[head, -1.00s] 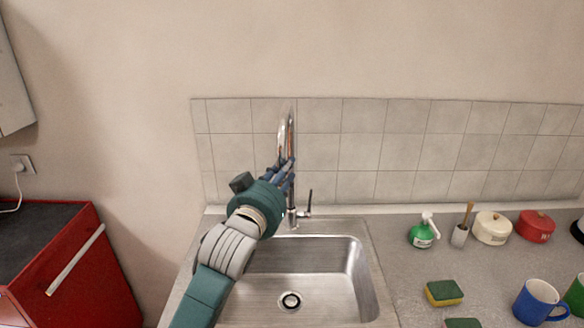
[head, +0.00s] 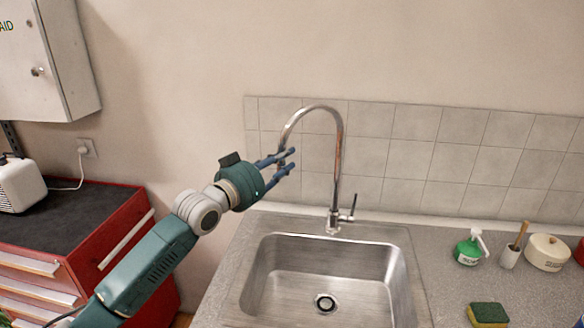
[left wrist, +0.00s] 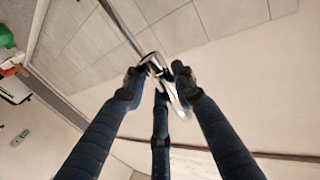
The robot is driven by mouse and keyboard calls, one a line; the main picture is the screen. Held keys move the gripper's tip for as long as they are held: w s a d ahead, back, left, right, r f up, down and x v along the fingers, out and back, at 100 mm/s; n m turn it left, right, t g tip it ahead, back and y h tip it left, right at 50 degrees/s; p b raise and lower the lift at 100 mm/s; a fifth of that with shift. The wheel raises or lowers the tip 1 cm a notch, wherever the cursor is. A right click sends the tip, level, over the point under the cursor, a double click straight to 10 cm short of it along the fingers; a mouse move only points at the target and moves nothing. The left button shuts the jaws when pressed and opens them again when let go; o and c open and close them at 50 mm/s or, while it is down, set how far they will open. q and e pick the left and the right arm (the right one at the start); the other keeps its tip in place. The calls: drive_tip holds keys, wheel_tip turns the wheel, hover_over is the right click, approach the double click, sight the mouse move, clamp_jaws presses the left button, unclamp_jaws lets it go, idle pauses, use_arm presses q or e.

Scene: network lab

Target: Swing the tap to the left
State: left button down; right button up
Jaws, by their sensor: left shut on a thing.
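The chrome tap (head: 340,165) stands behind the sink, with a tall arched spout. The spout's arch now reaches to the left in the head view, and its outlet end hangs between my left gripper's fingers. My left gripper (head: 286,160) comes in from the left, shut on the spout near its free end. The left wrist view shows the fingertips (left wrist: 158,80) closed around the shiny spout (left wrist: 122,28). The tap's small lever (head: 348,216) is at the right of its base. My right gripper is not in view.
The steel sink basin (head: 290,270) below is empty. To its right on the counter are a green soap bottle (head: 467,250), a brush in a holder (head: 510,256), a cream pot (head: 546,253) and a sponge (head: 488,313). A red cabinet (head: 150,265) stands at the left.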

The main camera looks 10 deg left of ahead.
use_arm(q)
drive_tip(key=shift+w+a+r, duration=0.1)
drive_tip(key=shift+w+a, duration=0.2)
drive_tip(key=shift+a, duration=0.1)
drive_tip(key=c, duration=1.4)
unclamp_jaws()
drive_tip(key=shift+s, duration=0.1)
drive_tip(key=shift+s+a, duration=0.1)
drive_tip(key=shift+s, duration=0.05)
drive_tip(key=v, duration=1.1)
drive_tip(key=shift+s, duration=0.3)
